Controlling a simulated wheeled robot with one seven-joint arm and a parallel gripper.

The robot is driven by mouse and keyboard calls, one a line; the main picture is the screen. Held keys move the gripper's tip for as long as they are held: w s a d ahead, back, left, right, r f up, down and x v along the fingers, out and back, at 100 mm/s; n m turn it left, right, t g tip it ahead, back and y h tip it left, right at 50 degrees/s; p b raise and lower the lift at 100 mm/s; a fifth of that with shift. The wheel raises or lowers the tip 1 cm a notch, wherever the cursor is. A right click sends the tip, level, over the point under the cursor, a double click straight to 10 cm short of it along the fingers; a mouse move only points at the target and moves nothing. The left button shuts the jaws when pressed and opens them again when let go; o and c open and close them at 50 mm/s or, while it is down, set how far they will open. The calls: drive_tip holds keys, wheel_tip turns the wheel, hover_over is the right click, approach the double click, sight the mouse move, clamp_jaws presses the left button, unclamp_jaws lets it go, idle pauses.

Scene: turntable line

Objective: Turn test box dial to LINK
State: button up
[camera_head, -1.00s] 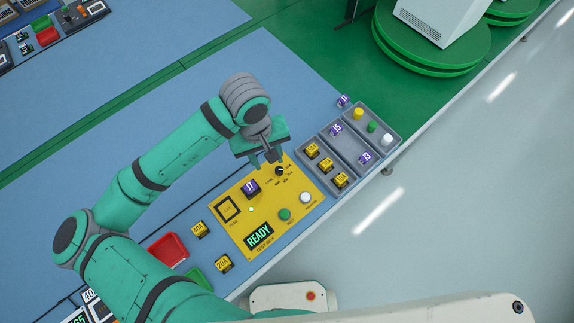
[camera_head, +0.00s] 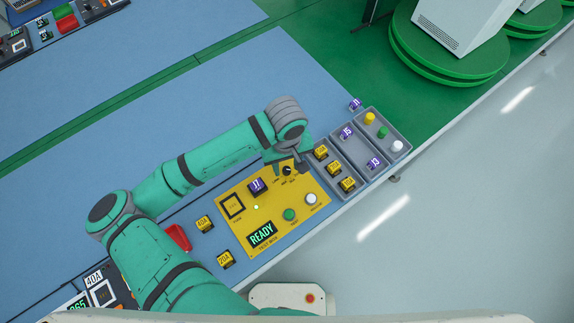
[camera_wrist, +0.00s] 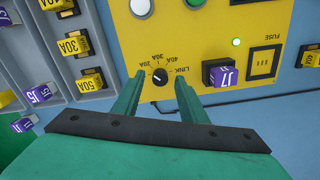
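The yellow test box panel (camera_head: 235,235) lies on the blue bench. Its small black dial (camera_wrist: 160,77) has a white mark and printed labels around it, including LINK (camera_wrist: 179,71) on its right in the wrist view. The mark appears to point up and left there, away from LINK. The dial also shows in the head view (camera_head: 287,171), partly beneath my gripper (camera_head: 289,165). In the wrist view my gripper (camera_wrist: 157,92) is open, with one finger on each side of the dial and visible gaps between. Whether the fingertips reach the dial's height is unclear.
A purple J7 block (camera_head: 257,186) and a READY display (camera_head: 262,235) are on the panel, with green (camera_head: 290,215) and white (camera_head: 310,198) buttons. A grey tray (camera_head: 363,146) with yellow and purple blocks stands right of the panel. A red bin (camera_head: 178,237) lies left.

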drive_tip(key=shift+f, duration=0.5)
clamp_jaws()
